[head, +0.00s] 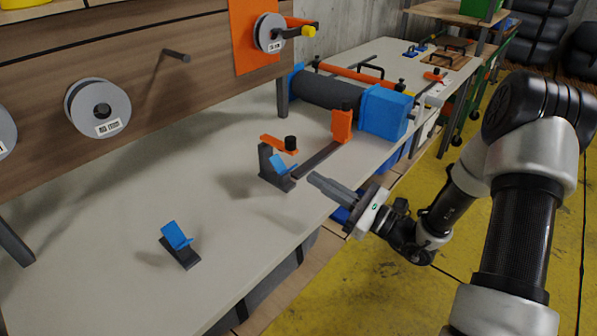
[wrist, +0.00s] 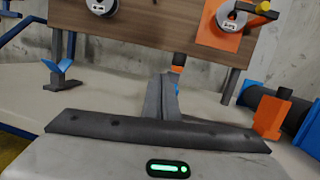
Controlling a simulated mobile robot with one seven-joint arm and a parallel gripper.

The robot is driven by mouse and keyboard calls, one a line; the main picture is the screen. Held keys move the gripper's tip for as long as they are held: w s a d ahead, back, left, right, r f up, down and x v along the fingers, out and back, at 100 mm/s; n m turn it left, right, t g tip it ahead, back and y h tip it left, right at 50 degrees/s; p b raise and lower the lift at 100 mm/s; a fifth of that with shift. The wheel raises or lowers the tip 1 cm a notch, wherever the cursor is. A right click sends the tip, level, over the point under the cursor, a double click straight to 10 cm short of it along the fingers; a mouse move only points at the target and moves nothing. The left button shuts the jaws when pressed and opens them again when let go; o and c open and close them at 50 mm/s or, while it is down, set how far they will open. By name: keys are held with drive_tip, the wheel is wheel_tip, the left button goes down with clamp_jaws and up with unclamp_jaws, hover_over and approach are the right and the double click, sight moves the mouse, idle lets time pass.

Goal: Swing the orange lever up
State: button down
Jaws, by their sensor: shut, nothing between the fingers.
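An orange lever (head: 275,143) with a black knob lies about level on a dark bracket with a blue piece, near the middle of the bench in the head view. In the wrist view, a small orange part (wrist: 177,69) shows just behind the fingertips, mostly hidden by them; I cannot tell if it is this lever. My gripper (head: 315,179) is shut and empty, in front and to the right of the bracket at the bench's front edge. It appears apart from the lever. Its closed fingers (wrist: 168,84) point toward the back panel in the wrist view.
A dark rail with an upright orange block (head: 341,125) runs right of the bracket, close to my gripper. A blue and black cylinder (head: 385,110) lies behind it. Another blue-topped bracket (head: 177,240) stands at front left. The bench (head: 90,230) is clear around it.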

drive_tip(key=w+d+f+m+t, duration=0.1)
drive_tip(key=d+f+m+t+h, duration=0.1)
drive_tip(key=f, duration=0.1)
drive_tip(key=shift+w, duration=0.35)
drive_tip(key=shift+r, duration=0.1)
drive_tip(key=b+x, duration=0.1)
drive_tip(key=x, duration=0.9)
drive_tip(key=shift+b, duration=0.35)
drive_tip(key=shift+r, duration=0.2)
